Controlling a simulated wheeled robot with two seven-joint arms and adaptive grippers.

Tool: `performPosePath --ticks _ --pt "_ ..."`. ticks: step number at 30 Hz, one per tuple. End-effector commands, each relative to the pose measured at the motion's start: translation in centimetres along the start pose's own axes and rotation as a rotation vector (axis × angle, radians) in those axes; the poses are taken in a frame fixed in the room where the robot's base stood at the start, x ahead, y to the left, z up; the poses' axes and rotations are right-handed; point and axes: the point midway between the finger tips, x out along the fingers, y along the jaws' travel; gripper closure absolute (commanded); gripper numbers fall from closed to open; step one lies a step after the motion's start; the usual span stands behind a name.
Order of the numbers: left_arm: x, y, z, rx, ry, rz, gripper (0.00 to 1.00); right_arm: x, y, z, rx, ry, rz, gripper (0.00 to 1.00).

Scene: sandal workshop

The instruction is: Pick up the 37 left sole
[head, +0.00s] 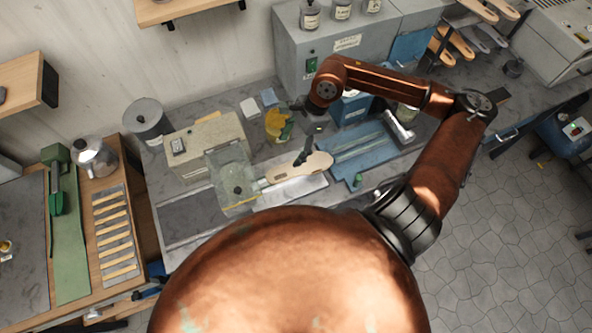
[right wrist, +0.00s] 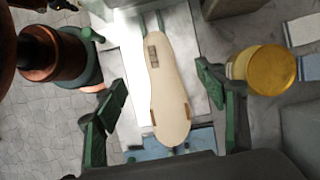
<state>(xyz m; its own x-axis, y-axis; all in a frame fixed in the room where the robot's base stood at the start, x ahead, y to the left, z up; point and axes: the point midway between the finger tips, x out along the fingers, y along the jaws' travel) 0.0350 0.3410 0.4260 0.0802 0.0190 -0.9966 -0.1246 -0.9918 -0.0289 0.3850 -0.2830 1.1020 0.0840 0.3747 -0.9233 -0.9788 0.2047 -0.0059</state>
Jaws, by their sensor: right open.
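A pale, cream sole (head: 302,167) lies flat on a bright metal plate (head: 290,192) on the workbench in the head view. In the right wrist view the sole (right wrist: 170,85) runs lengthwise down the middle, with a small dark printed mark I cannot read. My right gripper (head: 306,150) hangs over the sole. In the wrist view its green-padded fingers (right wrist: 162,82) are spread wide, one on each side of the sole, apart from it. Nothing is held. My left gripper is not in view.
A blue mat (head: 360,150) lies right of the plate. A yellow pot (head: 278,125) stands behind the sole, also close beside a finger in the wrist view (right wrist: 268,70). A clear-covered machine (head: 232,175) is at the sole's left. More soles (head: 458,42) sit on a rack.

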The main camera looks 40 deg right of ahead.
Motion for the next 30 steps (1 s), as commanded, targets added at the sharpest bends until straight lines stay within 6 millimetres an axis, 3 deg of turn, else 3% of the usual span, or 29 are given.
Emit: performPosePath --ticks 1,4,9,20,30 --pt "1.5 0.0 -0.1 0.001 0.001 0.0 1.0 1.5 0.1 -0.7 0.002 0.001 0.002 0.35" --pt "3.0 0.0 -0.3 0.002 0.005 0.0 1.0 2.9 0.1 -1.3 0.003 0.001 0.005 0.35" --pt "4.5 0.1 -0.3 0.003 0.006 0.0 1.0 4.4 0.1 -1.9 0.005 0.002 0.007 0.35" --pt "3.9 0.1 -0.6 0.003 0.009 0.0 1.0 7.4 0.1 -1.8 0.007 -0.001 0.008 0.35" --pt "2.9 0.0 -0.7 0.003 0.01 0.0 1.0 11.8 0.3 -1.8 0.007 0.0 0.008 0.35"
